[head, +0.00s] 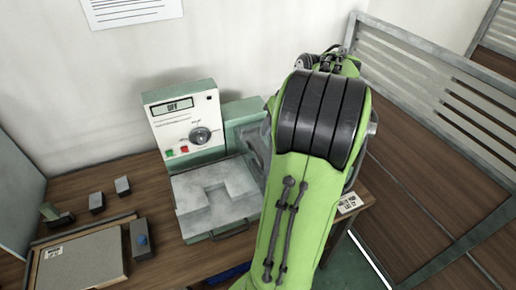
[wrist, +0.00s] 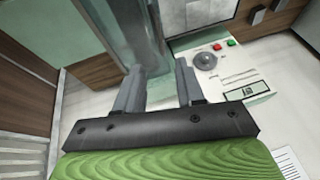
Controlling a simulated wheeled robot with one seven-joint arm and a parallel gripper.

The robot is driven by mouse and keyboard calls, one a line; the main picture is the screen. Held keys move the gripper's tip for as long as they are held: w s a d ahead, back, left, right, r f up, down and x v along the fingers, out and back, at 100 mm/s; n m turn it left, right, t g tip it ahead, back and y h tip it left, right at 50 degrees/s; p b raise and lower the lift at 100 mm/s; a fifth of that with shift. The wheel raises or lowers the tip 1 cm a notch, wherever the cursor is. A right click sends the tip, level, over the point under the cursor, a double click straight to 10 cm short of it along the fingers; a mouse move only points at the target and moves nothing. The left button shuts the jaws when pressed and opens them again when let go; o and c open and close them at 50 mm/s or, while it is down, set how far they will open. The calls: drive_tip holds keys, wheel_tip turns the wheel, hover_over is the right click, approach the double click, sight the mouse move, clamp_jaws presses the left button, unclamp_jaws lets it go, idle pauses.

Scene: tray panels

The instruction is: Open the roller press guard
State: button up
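The roller press (head: 185,120) stands against the wall in the head view, with a green housing and a white control panel. To the right of its panel is a clear, greyish guard (head: 250,135), partly hidden by my green arm. In the wrist view the guard (wrist: 130,30) comes down from the top, and its edge lies beyond or between my fingers. My gripper (wrist: 157,72) has its two fingers apart; I cannot tell whether they touch the guard. My arm hides the gripper in the head view.
A grey plate (head: 215,195) with a front handle lies before the panel. Small blocks (head: 97,202) and a framed board (head: 80,262) are on the wooden bench at left. A slatted metal barrier (head: 430,90) stands at right. The panel display reads OFF.

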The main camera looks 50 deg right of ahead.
sight(257, 152)
drive_tip(key=b+x, duration=0.2)
drive_tip(key=x, duration=1)
drive_tip(key=shift+f, duration=0.35)
clamp_jaws()
